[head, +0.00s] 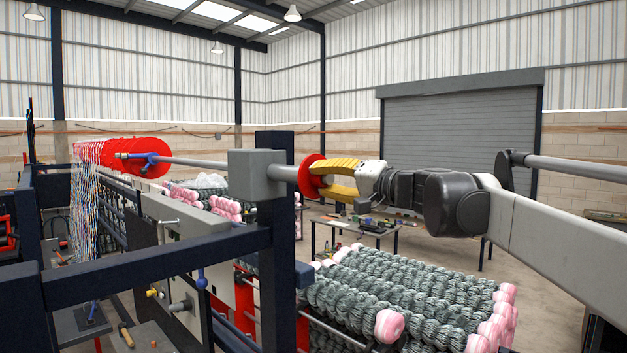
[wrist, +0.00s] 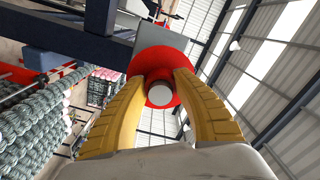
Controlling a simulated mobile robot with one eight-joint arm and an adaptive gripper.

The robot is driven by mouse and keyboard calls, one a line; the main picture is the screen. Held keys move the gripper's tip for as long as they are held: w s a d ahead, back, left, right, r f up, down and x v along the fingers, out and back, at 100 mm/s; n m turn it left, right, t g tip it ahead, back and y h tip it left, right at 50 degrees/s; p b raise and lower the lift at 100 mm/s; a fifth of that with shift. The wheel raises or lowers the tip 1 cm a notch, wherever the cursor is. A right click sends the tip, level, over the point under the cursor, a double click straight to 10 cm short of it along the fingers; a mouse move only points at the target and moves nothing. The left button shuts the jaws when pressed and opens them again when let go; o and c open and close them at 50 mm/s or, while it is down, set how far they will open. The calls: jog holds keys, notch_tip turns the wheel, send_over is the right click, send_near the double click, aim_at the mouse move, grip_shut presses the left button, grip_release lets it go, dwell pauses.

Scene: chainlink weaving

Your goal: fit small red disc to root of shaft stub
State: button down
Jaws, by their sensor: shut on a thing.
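The small red disc (head: 308,172) stands upright around the grey shaft stub (head: 284,173), which sticks out of a grey box (head: 256,175) on a dark frame. My gripper (head: 325,178) is shut on the disc from the right, with one yellow finger above and one below. In the wrist view the disc (wrist: 159,58) lies between the fingertips (wrist: 163,80), with the stub's pale round end (wrist: 160,95) showing in front of it. The far side of the disc is hidden.
Dark blue beams (head: 170,265) carry the box and run to the left. A long shaft with larger red discs (head: 120,155) lies behind to the left. Rows of grey-green yarn (head: 400,295) lie below my arm. A table (head: 355,232) with tools stands behind.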

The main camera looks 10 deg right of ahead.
jog(key=shift+x, duration=1.4)
jog(key=c, duration=1)
grip_release()
jog(key=shift+o, duration=0.2)
jog(key=v, duration=1.2)
